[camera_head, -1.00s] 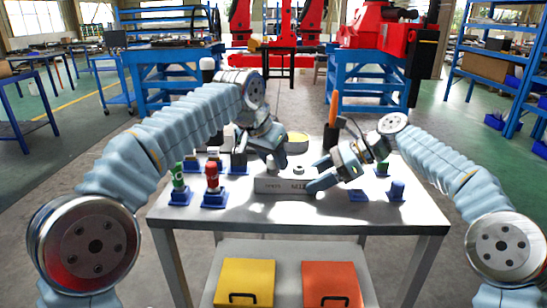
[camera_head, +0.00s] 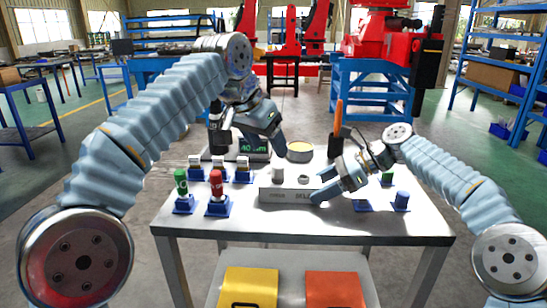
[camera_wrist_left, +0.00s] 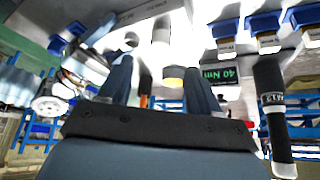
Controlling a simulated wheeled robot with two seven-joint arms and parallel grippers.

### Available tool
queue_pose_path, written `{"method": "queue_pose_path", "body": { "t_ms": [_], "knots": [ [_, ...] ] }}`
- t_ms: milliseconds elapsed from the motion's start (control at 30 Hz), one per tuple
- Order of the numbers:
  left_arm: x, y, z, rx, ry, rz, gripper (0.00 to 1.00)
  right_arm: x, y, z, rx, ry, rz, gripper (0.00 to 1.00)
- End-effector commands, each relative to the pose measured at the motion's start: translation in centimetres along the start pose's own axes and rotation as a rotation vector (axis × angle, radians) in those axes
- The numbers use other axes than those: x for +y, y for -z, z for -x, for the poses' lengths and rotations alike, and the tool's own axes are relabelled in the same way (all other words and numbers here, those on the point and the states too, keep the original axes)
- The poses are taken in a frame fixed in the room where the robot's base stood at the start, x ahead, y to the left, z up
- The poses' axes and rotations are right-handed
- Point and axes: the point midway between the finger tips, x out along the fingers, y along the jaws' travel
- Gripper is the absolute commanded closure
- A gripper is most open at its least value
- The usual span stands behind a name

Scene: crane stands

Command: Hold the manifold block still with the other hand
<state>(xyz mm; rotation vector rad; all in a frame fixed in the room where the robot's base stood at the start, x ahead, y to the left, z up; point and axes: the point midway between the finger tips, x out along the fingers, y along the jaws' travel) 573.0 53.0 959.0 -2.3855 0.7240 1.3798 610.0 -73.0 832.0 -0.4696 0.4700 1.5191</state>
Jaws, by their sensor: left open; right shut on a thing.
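The manifold block (camera_head: 285,195) is a pale bar lying near the middle of the table. A white cylinder (camera_head: 278,172) stands on its top, with a small round port (camera_head: 303,179) to its right. My right gripper (camera_head: 326,190) is shut on the block's right end, which its fingers partly hide. My left gripper (camera_head: 264,138) is open and empty, raised above and behind the block. In the left wrist view, its fingers (camera_wrist_left: 160,95) stand apart, with the white cylinder (camera_wrist_left: 160,38) beyond them.
A red-capped bottle (camera_head: 216,185) and a green-capped one (camera_head: 181,184) stand in blue holders at left. Behind are several small holders and a display reading 40 Nm (camera_head: 254,148). A yellow-topped round dish (camera_head: 300,152) stands behind the block. A blue piece (camera_head: 402,200) stands at right.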

Motion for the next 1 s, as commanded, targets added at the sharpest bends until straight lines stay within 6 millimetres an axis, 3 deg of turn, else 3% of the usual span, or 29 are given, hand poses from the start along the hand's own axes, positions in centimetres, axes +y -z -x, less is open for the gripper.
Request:
{"method": "queue_pose_path", "body": {
  "t_ms": [200, 300, 600, 1000],
  "knots": [
    [0.0, 0.0, 2.7, 0.001, 0.000, 0.001, 0.38, 0.0, 0.0, 0.0, 0.000, 0.000, 0.000, 0.78],
    [0.0, 0.0, 3.2, 0.005, 0.000, -0.001, 0.54, 0.0, 0.0, 0.0, 0.000, 0.000, 0.000, 0.78],
    [-0.1, -0.3, 2.4, 0.213, -0.003, -0.033, 0.54, 0.0, 0.0, 0.0, 0.000, 0.000, 0.000, 0.78],
    [0.5, -5.8, 0.9, 0.586, 0.025, 0.015, 0.54, 0.0, 0.0, 0.0, 0.000, 0.000, 0.000, 0.78]
  ]
}}
